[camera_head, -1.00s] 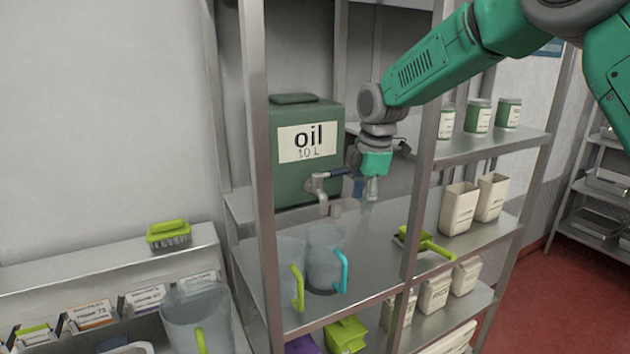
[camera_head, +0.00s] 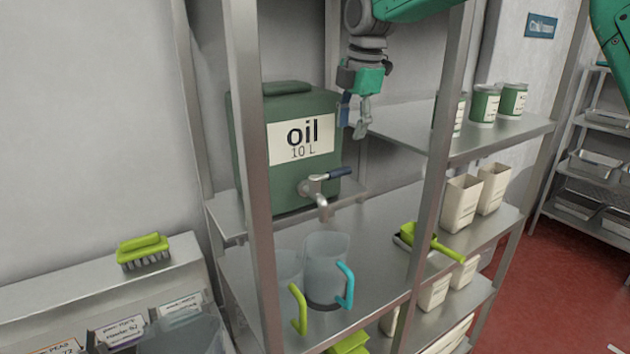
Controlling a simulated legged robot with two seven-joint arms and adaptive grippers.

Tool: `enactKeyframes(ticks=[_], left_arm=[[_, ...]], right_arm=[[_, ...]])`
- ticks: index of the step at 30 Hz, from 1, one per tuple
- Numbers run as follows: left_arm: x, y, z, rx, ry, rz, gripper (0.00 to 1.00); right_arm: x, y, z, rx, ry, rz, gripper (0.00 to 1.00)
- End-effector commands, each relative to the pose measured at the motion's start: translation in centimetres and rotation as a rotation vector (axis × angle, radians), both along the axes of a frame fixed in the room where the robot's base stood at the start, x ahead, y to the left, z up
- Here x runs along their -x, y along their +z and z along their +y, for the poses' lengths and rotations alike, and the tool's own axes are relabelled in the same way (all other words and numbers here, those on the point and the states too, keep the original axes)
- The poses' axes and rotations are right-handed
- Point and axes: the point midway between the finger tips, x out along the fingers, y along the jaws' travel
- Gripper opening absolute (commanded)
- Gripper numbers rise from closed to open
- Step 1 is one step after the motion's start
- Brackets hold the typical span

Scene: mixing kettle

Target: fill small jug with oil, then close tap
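The green oil container (camera_head: 252,150), labelled "oil 10 L", stands on the shelf. Its metal tap (camera_head: 318,190) has a dark blue lever (camera_head: 341,173) pointing right. A clear jug with a cyan handle (camera_head: 326,262) stands upright below the spout. A dark band shows at its base; I cannot tell whether this is oil. No stream shows below the spout. A jug with a lime handle (camera_head: 299,309) stands beside it, partly behind the shelf post. My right gripper (camera_head: 354,120) hangs fingers down, open and empty, above and right of the lever. My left gripper is out of view.
Shelf posts (camera_head: 436,170) stand in front of the shelf. A green brush (camera_head: 143,252) lies on the left ledge.

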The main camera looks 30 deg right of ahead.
Motion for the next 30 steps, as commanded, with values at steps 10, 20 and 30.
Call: enactKeyframes(ticks=[10,20,30], left_arm=[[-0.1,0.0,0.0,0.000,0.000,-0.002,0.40],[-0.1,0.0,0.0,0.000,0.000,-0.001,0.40],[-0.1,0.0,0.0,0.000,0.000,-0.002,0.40]], right_arm=[[-0.8,-4.3,0.2,0.001,0.000,0.003,0.38],[-1.7,-8.3,0.1,0.000,-0.001,0.003,0.38],[-1.9,-10.0,0.2,0.000,-0.001,-0.001,0.38]])
